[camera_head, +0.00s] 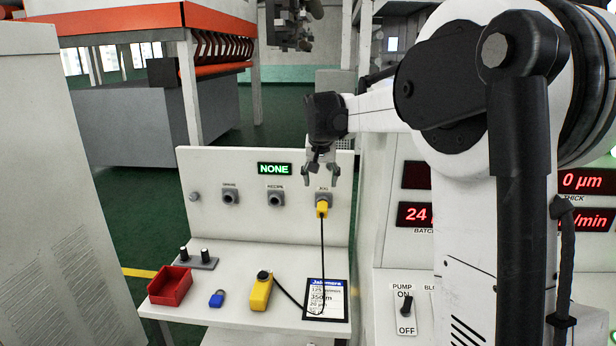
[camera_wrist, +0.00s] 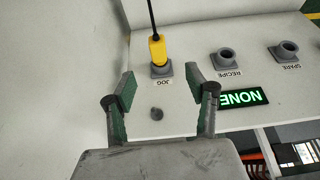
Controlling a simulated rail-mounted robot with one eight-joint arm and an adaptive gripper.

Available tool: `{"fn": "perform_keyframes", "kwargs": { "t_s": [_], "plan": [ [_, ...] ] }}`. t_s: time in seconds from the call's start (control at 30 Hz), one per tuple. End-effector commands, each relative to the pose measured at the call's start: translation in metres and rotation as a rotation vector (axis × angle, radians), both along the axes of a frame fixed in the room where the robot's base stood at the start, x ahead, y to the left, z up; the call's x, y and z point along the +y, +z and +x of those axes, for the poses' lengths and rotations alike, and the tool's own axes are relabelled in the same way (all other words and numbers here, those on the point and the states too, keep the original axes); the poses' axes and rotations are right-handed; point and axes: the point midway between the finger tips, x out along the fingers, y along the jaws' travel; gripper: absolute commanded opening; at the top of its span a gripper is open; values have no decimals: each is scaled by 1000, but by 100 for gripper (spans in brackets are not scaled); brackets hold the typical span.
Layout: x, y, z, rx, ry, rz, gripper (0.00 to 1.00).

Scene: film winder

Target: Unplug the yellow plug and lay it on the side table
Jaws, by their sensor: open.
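The yellow plug (camera_head: 322,209) sits in the grey JOG socket (camera_head: 323,198) on the white upright panel, its black cable hanging down to the table. In the wrist view the plug (camera_wrist: 157,50) is upside down, seated in its socket, ahead of the fingertips. My gripper (camera_head: 321,178) is in front of the panel, just above the plug, apart from it. Its fingers (camera_wrist: 161,92) are spread with nothing between them. The side table (camera_head: 225,304) is the white top below the panel.
On the table are a red bin (camera_head: 170,286), a blue padlock (camera_head: 217,298), a yellow pendant (camera_head: 261,292) on the cable, a dark-framed card (camera_head: 326,300) and a grey block with two black knobs (camera_head: 196,262). Empty RECIPE (camera_head: 275,197) and SPARE (camera_head: 230,198) sockets are left of JOG.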

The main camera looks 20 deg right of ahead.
Motion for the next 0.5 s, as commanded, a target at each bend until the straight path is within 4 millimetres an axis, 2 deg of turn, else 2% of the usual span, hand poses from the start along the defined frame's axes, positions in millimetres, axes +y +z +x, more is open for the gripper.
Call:
{"fn": "perform_keyframes", "kwargs": {
  "t_s": [0.1,0.33,0.5],
  "plan": [
    [-11,-4,13,7,-18,2,51],
    [-17,-12,21,12,-29,2,51],
    [-21,-30,28,11,-30,2,51]
  ]
}}
